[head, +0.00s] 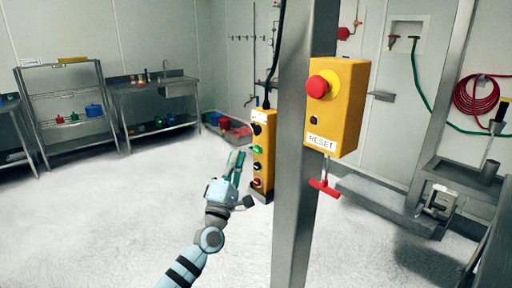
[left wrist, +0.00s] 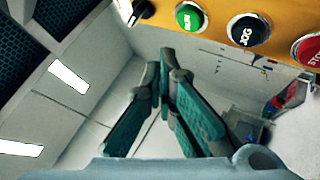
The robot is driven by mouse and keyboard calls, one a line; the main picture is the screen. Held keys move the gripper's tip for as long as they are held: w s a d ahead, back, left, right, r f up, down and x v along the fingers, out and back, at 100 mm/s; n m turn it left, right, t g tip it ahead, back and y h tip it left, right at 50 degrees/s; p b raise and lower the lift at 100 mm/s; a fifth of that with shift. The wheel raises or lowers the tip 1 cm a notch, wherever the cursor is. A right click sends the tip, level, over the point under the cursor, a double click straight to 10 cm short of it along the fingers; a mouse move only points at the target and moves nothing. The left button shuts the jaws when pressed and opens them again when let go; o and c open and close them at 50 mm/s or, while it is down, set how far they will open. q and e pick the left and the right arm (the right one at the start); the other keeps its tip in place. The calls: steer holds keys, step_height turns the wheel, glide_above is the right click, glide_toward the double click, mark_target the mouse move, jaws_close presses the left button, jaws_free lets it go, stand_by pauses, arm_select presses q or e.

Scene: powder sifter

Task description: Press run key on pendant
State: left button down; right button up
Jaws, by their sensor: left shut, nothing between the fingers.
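The yellow pendant (head: 271,140) hangs upright on a black cable at the left side of the grey post. Its green run key (head: 257,149) is above two lower buttons. In the left wrist view the green run key (left wrist: 190,17) is at the top, next to the black jog key (left wrist: 248,30) and the red stop key (left wrist: 308,48). My left gripper (head: 238,156) is shut and empty, just left of the pendant. Its fingertips (left wrist: 167,55) show below the run key in the wrist view, apparently apart from it. My right gripper is not in view.
The grey post (head: 292,200) stands right of the pendant. A yellow reset box (head: 351,110) with a red mushroom button (head: 318,87) is on its right side. A red T-handle (head: 325,187) hangs below the box. The floor left of my gripper is clear.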

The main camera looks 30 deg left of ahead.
arm_select(q)
steer(key=shift+s+a+p, duration=0.2)
steer(key=shift+s+p, duration=0.05)
steer(key=shift+s, duration=0.4)
steer(key=shift+s+a+p, duration=0.15)
steer(key=shift+s+p, duration=0.1)
steer(key=shift+s, duration=0.35)
